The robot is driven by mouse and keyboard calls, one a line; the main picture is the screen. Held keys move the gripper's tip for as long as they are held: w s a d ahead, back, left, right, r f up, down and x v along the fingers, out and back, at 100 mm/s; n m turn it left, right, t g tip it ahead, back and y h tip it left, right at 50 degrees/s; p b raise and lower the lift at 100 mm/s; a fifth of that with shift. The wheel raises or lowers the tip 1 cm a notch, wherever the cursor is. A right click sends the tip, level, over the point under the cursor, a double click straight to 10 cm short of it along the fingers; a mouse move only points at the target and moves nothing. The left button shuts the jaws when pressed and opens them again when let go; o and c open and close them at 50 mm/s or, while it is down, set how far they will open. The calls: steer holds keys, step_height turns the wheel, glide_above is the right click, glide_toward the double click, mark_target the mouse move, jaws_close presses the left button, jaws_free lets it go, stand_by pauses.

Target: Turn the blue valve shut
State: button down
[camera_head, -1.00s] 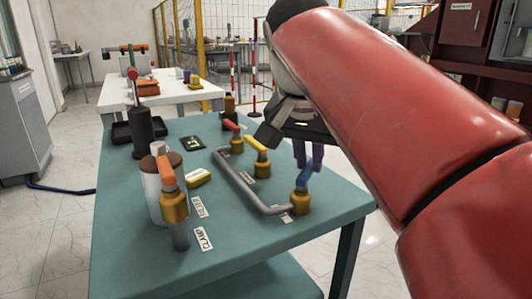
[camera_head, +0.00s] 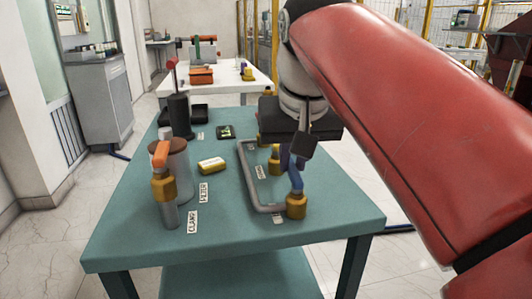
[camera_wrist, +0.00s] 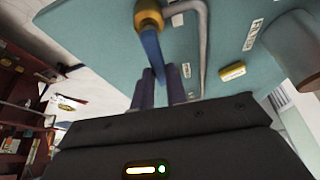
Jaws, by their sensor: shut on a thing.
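The blue valve has a blue lever handle (camera_head: 296,180) on a brass body (camera_head: 296,206), at the near right corner of the green table (camera_head: 235,225). My gripper (camera_head: 292,162) is shut on the far end of the blue handle, its purple fingers on either side. In the wrist view the blue handle (camera_wrist: 151,45) runs from the brass body (camera_wrist: 148,17) down between the two fingers (camera_wrist: 161,84). The handle's gripped end is partly hidden by the fingers.
A grey pipe (camera_head: 249,180) leads from the blue valve past another brass valve (camera_head: 275,160), partly hidden behind my gripper. An orange-handled valve (camera_head: 161,180) stands at left beside a grey cylinder (camera_head: 182,160). A yellow block (camera_head: 211,165) lies between.

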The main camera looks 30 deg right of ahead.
mark_target(297, 178)
steer(key=shift+w+a+n, duration=0.1)
steer(key=shift+a+n, duration=0.05)
steer(key=shift+n, duration=0.45)
steer(key=c, duration=1.4)
jaws_free()
steer(key=shift+r, duration=0.15)
steer(key=p+v, duration=0.1)
steer(key=v, duration=0.6)
steer(key=shift+s+r, duration=0.25)
